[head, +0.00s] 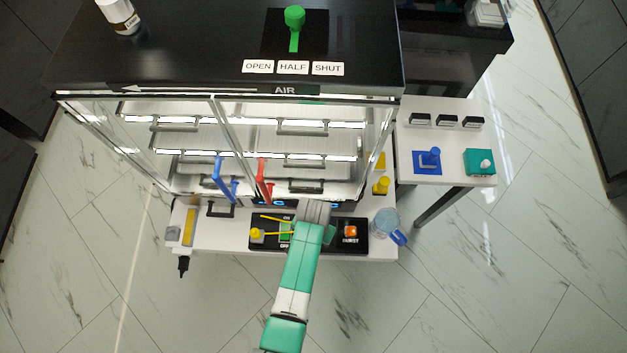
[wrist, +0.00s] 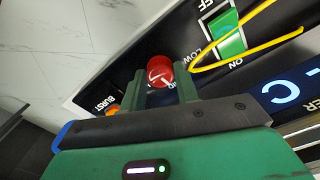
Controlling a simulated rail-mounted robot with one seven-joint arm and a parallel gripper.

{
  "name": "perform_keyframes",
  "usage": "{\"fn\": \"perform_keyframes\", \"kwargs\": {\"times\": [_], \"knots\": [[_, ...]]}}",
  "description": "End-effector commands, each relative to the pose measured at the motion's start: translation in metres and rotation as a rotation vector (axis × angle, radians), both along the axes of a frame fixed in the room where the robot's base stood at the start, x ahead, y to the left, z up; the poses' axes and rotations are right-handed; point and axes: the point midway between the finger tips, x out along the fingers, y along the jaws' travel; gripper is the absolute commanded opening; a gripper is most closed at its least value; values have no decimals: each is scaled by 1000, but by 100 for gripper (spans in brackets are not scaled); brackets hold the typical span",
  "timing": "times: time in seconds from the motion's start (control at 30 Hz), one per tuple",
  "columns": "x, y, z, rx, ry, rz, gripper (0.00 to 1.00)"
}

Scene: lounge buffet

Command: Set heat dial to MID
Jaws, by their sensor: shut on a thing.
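The heat dial is a round red knob (wrist: 160,70) with a light pointer mark, set in a black control panel (wrist: 265,62). In the wrist view the two green fingers of my gripper (wrist: 160,84) are shut on the knob, one at each side. The word LOW is printed beside it, and another label, partly hidden, lies between the fingers. I cannot tell exactly which label the pointer meets. In the head view my gripper (head: 318,222) is over the middle of the panel, and my arm hides the dial.
A green ON/OFF switch (wrist: 226,34) with a yellow wire guard (wrist: 258,22) is close beside the dial. An orange BURST button (head: 350,231) is right of my gripper. A blue-handled jug (head: 385,222) stands at the counter's right end. Blue (head: 218,172) and red (head: 263,180) handles rise behind.

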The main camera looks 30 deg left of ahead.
Motion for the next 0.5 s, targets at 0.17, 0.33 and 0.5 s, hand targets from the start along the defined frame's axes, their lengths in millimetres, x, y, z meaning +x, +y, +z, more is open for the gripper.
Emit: {"fn": "perform_keyframes", "kwargs": {"times": [0.17, 0.33, 0.5], "knots": [[1, 0, 1, 0, -1, -84, 8], [1, 0, 1, 0, -1, -135, 8], [1, 0, 1, 0, -1, -159, 8]]}}
